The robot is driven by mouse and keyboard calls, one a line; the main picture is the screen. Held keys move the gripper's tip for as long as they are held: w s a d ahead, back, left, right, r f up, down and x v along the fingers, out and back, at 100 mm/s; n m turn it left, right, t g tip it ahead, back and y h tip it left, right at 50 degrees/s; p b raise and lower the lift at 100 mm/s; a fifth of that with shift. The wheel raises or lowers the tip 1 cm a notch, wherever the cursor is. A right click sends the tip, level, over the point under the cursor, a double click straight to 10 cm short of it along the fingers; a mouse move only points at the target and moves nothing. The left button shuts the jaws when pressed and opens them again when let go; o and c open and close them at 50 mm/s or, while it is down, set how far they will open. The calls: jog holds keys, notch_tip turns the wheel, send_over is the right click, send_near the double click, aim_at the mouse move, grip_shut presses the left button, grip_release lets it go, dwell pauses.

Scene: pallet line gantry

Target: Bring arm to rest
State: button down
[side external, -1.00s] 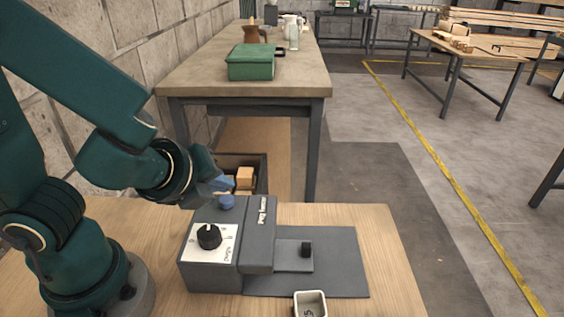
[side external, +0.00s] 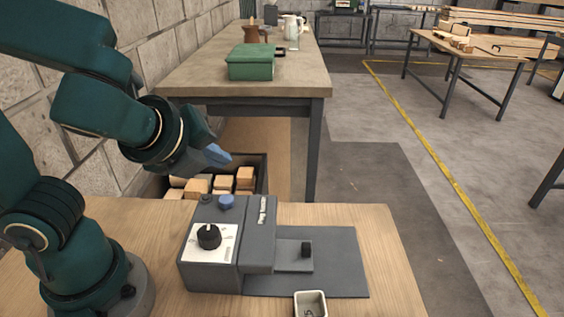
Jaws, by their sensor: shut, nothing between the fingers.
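My gripper (side external: 217,156) is at the end of my dark green arm, left of the middle of the side external view. Its bluish fingertips are shut with nothing between them. The machine stands on the wooden table with a black knob (side external: 209,236) on a white panel and a blue button (side external: 226,202) on top.
The crate holds several wooden blocks (side external: 197,187). A workbench (side external: 215,78) behind carries a green box (side external: 251,62), a brown jug (side external: 251,32) and a pale pitcher (side external: 292,27). The wooden table (side external: 385,235) is clear at right.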

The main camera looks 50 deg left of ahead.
dwell(0.3)
jog(key=shift+a, duration=0.3)
jog(key=s+a+n+g, duration=0.2)
jog(key=s+a+n, duration=0.25)
jog(key=n, duration=0.65)
jog(key=s+d+n+h, duration=0.1)
jog(key=d+n+h, duration=0.3)
jog(key=n, duration=0.6)
jog(key=d, duration=0.2)
jog(key=shift+s+d+f+n+g, duration=0.3)
jog(key=shift+s, duration=0.05)
dwell(0.5)
